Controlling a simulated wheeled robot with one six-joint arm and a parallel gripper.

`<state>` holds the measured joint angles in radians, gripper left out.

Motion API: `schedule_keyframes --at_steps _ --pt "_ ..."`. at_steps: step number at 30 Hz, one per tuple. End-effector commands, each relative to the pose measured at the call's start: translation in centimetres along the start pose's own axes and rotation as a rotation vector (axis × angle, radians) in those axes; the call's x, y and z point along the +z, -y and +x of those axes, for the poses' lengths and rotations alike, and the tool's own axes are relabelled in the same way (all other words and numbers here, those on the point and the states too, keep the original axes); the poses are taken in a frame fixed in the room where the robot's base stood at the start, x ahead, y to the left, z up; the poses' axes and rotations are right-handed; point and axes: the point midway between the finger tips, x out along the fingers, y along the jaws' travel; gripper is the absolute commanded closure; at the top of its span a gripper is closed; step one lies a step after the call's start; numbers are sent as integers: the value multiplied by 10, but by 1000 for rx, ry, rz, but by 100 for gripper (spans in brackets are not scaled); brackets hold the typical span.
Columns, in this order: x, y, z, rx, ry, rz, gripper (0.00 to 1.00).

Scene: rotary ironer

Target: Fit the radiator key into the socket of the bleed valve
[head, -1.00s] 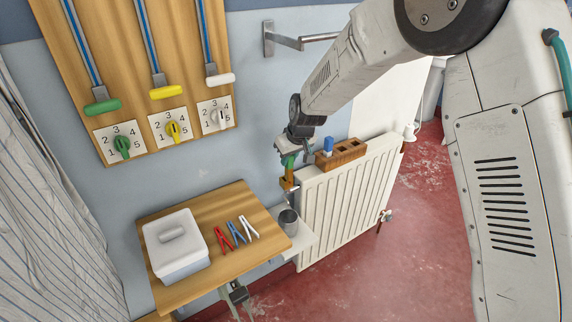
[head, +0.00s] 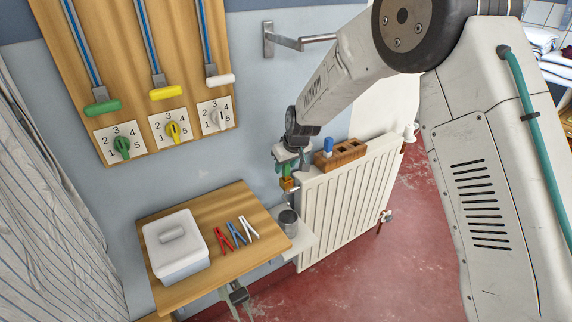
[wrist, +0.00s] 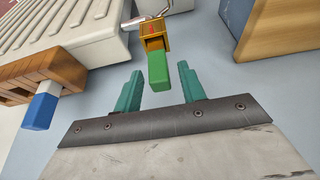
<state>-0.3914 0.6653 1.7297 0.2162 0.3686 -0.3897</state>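The radiator key shows a green handle (wrist: 158,72) in the wrist view. Its far end meets an orange-and-brass piece (wrist: 154,36) beside the radiator's end, apparently at the bleed valve; the socket itself is hidden. In the head view this brass piece (head: 287,184) is just below my gripper (head: 287,170). In the wrist view my gripper (wrist: 157,73) has its two teal fingers apart, one on each side of the green handle. Gaps show between the fingers and the handle. I cannot tell how deep the key sits.
The white radiator (head: 340,205) stands against the wall. A wooden block (head: 345,154) with a blue-handled piece (head: 328,147) sits on its top, close to my gripper. A grey cup (head: 288,222) and a wooden table (head: 205,262) with a white box (head: 175,245) are left of it.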

Motion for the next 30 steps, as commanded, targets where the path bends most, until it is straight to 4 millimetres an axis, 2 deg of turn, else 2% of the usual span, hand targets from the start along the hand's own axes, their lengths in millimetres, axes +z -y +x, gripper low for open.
schedule_keyframes --at_steps 4,8,15,21,25,30 --pt "0 0 -4 0 -1 0 60" --pt "-1 0 -21 0 -2 0 60" --pt "-1 0 -72 1 -4 0 60" --pt "0 0 -106 0 -2 0 60" --pt "0 0 -117 0 -1 1 60" --pt "0 0 -121 0 0 1 60"
